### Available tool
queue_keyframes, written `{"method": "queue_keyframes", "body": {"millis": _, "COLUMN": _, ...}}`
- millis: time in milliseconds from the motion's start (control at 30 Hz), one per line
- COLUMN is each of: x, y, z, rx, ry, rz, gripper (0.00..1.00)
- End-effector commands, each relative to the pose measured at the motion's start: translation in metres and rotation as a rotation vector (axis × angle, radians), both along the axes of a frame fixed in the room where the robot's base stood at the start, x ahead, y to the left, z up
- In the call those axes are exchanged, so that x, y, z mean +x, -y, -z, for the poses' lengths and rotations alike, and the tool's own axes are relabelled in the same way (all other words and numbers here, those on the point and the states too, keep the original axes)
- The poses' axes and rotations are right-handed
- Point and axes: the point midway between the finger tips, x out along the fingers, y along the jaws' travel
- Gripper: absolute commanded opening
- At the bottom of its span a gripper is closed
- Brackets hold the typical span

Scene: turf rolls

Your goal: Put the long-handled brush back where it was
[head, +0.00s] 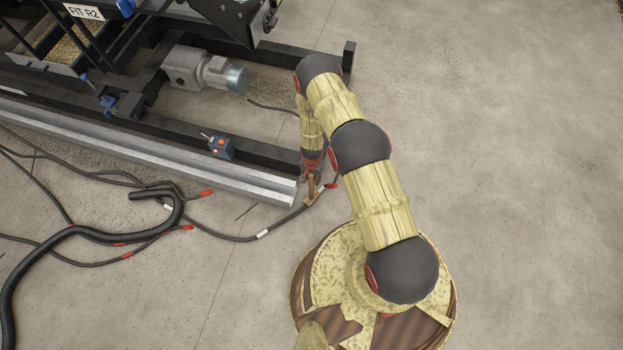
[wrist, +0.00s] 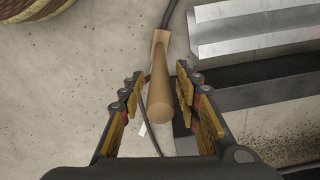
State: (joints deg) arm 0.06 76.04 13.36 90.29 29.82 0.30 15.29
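The long-handled brush (wrist: 160,85) shows in the wrist view as a light wooden handle. Its round end points towards the camera, and a wider wooden part is at the far end. It lies between the two fingers of my gripper (wrist: 159,80), with narrow gaps visible on both sides, so the fingers look open around it. In the head view my gripper (head: 312,172) points down beside the end of the metal rail, and the small tan brush (head: 311,190) shows just below it. The bristles cannot be made out, nor whether the brush touches the floor.
A silver rail (head: 150,145) and dark machine frame (head: 275,145) lie close left of my gripper. Black cables with red marks (head: 130,253) cross the floor, one passing by the brush. Floor on the right (head: 520,180) is clear.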

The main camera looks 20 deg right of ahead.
Motion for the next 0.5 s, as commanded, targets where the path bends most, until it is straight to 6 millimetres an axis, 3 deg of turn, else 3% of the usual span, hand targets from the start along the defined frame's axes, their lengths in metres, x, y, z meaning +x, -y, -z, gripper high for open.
{"method": "queue_keyframes", "body": {"millis": 333, "x": 0.0, "y": 0.0, "z": -0.002, "rx": 0.0, "ry": 0.0, "rz": 0.0, "gripper": 0.36}}
{"method": "queue_keyframes", "body": {"millis": 500, "x": 0.0, "y": 0.0, "z": -0.02, "rx": 0.0, "ry": 0.0, "rz": 0.0, "gripper": 0.36}}
